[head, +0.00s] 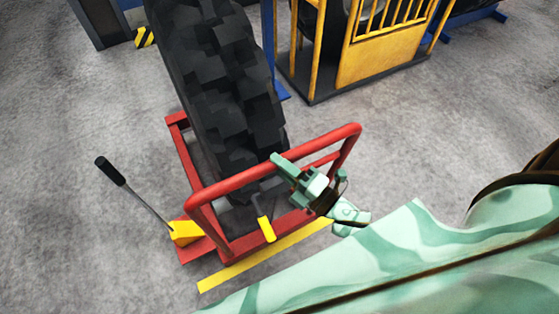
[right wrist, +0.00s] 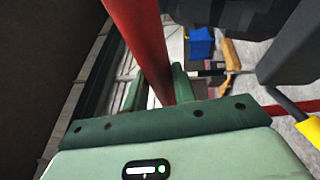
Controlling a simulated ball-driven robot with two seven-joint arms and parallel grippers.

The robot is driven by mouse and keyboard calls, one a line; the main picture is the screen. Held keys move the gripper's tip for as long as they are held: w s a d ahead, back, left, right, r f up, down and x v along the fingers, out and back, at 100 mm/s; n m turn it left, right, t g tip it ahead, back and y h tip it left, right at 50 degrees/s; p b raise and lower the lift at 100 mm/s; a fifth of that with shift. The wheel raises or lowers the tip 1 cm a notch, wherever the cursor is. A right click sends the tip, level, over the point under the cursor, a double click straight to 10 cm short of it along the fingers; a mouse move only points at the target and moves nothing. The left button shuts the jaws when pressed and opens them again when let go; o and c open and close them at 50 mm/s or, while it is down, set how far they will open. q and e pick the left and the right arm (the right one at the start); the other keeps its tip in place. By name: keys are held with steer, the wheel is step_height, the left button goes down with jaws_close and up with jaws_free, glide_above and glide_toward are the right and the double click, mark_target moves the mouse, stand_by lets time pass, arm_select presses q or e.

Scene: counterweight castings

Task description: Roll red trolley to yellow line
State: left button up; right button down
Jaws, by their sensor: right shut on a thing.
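The red trolley (head: 199,246) stands on the grey floor in the head view and carries a large black tyre (head: 215,85) standing upright. Its red push handle (head: 240,180) rises at the near end. My right gripper (head: 292,172) is shut on the handle, right of its middle. In the right wrist view the red handle bar (right wrist: 140,45) runs between the fingers. The yellow line (head: 250,262) lies on the floor along the trolley's near end; the trolley frame and my right arm hide part of it. My left gripper is not in view.
A black-gripped lever (head: 110,171) sticks out left from a yellow block (head: 185,232) on the trolley. A yellow-handled part (head: 266,229) hangs at its near end. A yellow cage (head: 380,55) stands at the back right. The floor at left is clear.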

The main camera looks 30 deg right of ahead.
steer(key=shift+w+r, duration=0.15)
steer(key=shift+r, duration=0.5)
steer(key=shift+w+f, duration=0.1)
steer(key=shift+w, duration=0.15)
steer(key=c, duration=1.2)
jaws_free()
steer(key=shift+o, duration=0.4)
steer(key=shift+s+f, duration=0.1)
steer(key=shift+f, duration=0.15)
steer(key=shift+s, duration=0.1)
steer(key=b+v, duration=0.2)
steer(key=v, duration=1.4)
steer(key=shift+c, duration=0.3)
